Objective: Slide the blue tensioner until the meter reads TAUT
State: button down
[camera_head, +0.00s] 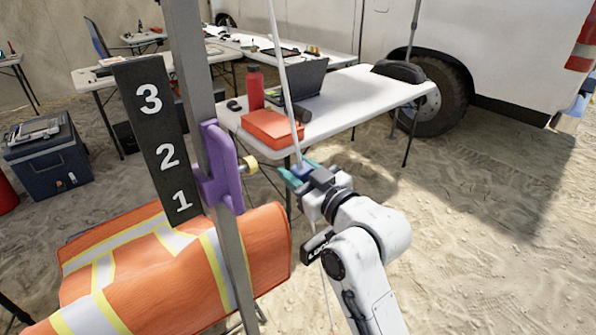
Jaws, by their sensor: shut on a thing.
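My gripper (298,171) has teal fingertips and is at the middle of the view, in front of the white table. It is shut on the small blue tensioner (302,171), which is mostly hidden between the fingers. A pale guy line (283,75) runs down from the top edge to the tensioner. A thin line continues below my arm. I see no meter reading TAUT or otherwise in this view.
A grey pole (190,60) stands close on the left, with a purple bracket (219,165), yellow knob and black board (150,125) numbered 3, 2, 1. An orange vest (150,275) lies below. A white table (365,95) is behind; open sand is right.

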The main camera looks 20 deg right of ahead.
aim_at(302, 165)
jog(key=r, duration=0.1)
jog(key=r+p, duration=0.2)
jog(key=shift+a, duration=0.25)
jog(key=shift+f, duration=0.1)
jog(key=c, duration=0.7)
grip_release()
jog(key=shift+s, duration=0.15)
jog(key=b+v, duration=0.2)
jog(key=v, duration=0.8)
jog(key=shift+s, duration=0.3)
jog(key=shift+f, duration=0.15)
